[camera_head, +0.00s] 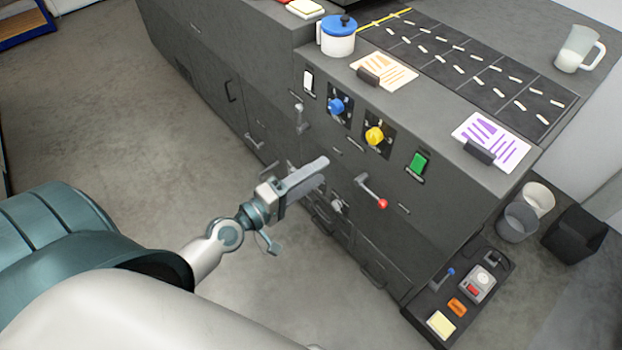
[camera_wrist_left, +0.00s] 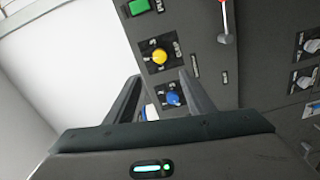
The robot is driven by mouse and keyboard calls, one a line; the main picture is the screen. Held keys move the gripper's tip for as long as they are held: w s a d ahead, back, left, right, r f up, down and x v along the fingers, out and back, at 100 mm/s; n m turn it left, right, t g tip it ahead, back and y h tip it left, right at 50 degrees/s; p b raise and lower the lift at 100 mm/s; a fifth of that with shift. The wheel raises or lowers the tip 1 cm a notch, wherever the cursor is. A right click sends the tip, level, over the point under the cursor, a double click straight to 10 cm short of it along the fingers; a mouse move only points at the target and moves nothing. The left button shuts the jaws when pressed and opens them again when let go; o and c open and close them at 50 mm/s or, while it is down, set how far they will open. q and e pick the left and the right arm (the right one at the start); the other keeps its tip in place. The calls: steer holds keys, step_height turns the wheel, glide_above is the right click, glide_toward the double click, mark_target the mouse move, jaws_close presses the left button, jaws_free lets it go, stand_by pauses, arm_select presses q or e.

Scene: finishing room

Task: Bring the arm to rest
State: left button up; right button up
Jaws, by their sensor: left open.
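My left gripper (camera_head: 306,176) is open and empty. In the head view it hangs in front of the dark grey machine (camera_head: 230,50), apart from its panel as far as I can tell. In the left wrist view the two fingers of the left gripper (camera_wrist_left: 160,82) stand apart, with the yellow knob (camera_wrist_left: 159,56) and the blue knob (camera_wrist_left: 172,98) seen between and beyond them. My right gripper is in neither view.
The panel carries a blue knob (camera_head: 337,106), a yellow knob (camera_head: 375,136), a green switch (camera_head: 419,162) and a red-tipped lever (camera_head: 372,193). A blue-lidded pot (camera_head: 338,40) and a clear jug (camera_head: 578,50) stand on top. Bins (camera_head: 517,222) stand right. The floor at left is clear.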

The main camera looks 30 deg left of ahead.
arm_select(q)
steer(key=shift+s+a, duration=0.15)
steer(key=shift+s, duration=0.25)
stand_by(0.3)
steer(key=s+a+f+m+g+y, duration=0.1)
steer(key=s+f+m+g, duration=0.15)
steer(key=f, duration=0.95)
steer(key=s+a+f+m+g+y, duration=0.1)
steer(key=s+f+g+y, duration=0.15)
steer(key=f, duration=0.95)
steer(key=s+a+f+m+g+y, duration=0.1)
steer(key=s+f+m+g, duration=0.15)
steer(key=f, duration=0.95)
steer(key=s+d+f+m+g, duration=0.2)
steer(key=s+f+m+g, duration=0.1)
steer(key=s+f, duration=0.8)
steer(key=s+d+f+m+g+y, duration=0.1)
steer(key=s+d+f+m+g, duration=0.2)
steer(key=s+f, duration=0.8)
steer(key=s+m, duration=0.2)
steer(key=s, duration=0.4)
steer(key=shift+s+d+f+m+g, duration=0.2)
steer(key=shift+s+f+m+g, duration=0.15)
steer(key=shift+m, duration=0.05)
